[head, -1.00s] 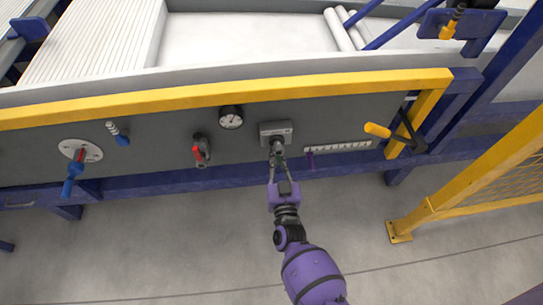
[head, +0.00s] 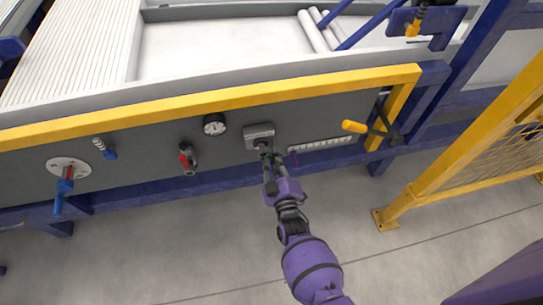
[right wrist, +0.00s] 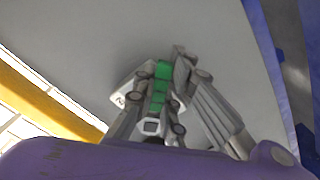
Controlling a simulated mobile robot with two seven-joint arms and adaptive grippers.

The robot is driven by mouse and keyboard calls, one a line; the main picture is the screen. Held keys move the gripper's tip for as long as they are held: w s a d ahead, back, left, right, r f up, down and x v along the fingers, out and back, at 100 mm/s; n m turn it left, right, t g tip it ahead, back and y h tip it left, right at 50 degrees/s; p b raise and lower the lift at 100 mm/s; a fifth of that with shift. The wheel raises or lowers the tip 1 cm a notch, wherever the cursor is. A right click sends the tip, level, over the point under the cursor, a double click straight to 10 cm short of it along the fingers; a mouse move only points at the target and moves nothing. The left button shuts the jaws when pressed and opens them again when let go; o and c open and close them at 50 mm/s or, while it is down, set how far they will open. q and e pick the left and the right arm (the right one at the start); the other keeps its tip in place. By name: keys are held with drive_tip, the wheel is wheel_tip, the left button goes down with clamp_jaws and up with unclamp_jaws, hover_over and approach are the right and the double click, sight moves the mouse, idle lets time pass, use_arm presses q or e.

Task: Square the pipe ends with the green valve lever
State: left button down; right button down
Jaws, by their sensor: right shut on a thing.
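The green valve lever (right wrist: 161,88) shows between my gripper's fingers in the right wrist view. In the head view only a small green part of it (head: 274,156) shows, just below a grey valve box (head: 259,137) on the dark panel. My right gripper (head: 270,160) reaches up from below and is shut on the lever; its fingers hide much of it. My left gripper is not in view.
The panel (head: 120,170) also carries a red lever (head: 187,158), a round gauge (head: 214,124), a blue-handled lever (head: 64,190) and a yellow-handled crank (head: 355,127). A yellow rail (head: 210,97) runs above. A yellow mesh fence (head: 490,150) stands at right. The floor below is clear.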

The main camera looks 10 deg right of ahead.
drive_tip(key=shift+d, duration=0.1)
idle(0.4)
drive_tip(key=c, duration=1.8)
unclamp_jaws()
drive_tip(key=shift+s, duration=0.2)
drive_tip(key=s, duration=1.1)
drive_tip(key=shift+s, duration=0.3)
